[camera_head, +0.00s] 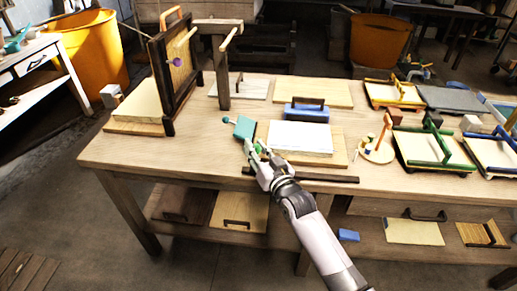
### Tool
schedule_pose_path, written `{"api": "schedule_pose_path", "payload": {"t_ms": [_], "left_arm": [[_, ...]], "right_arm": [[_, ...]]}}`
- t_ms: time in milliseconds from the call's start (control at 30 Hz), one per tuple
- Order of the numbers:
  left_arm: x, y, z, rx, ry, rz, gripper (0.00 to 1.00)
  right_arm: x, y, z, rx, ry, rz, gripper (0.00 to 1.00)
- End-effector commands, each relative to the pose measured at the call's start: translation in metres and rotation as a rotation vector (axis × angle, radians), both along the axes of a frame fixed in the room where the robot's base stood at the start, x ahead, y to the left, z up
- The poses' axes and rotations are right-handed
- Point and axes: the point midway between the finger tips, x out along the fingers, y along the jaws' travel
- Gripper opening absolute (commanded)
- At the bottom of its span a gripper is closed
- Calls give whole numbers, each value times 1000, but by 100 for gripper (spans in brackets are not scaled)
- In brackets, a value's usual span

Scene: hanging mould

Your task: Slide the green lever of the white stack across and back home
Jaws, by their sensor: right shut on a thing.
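The white stack (300,136) lies on a pale wooden board near the table's front edge. Its green lever (258,148) shows as a small green piece at the left side of the stack, mostly hidden by my right gripper (256,151). My right gripper is shut on the green lever, with the arm reaching in from the bottom. A teal block (244,127) with a small knob stands just left of the stack, close beyond the fingers. My left gripper is not in view.
A blue block with a dark handle (307,112) sits behind the stack. A dark bar (330,178) runs along the front edge. A wooden frame (176,80) stands upright at left; a round wooden piece (378,152) stands at right. The table's left front is clear.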

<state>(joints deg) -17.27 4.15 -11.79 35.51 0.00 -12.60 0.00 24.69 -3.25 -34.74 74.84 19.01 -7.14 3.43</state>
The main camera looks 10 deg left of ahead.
Motion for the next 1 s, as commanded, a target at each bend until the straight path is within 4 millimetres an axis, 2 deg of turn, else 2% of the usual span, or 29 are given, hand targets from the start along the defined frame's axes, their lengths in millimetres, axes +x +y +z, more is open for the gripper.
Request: {"api": "schedule_pose_path", "payload": {"t_ms": [100,133,433,767,867,1000], "left_arm": [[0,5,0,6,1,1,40],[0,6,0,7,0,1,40],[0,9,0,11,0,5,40],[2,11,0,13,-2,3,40],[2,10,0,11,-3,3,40],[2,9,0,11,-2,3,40]], "right_arm": [[-2,3,1,3,1,5,0],[-2,3,1,3,1,6,25],[-1,3,1,2,1,4,45],[-2,1,0,1,0,3,46],[-7,-3,0,2,1,2,46],[-24,-15,-1,1,2,2,46]]}}
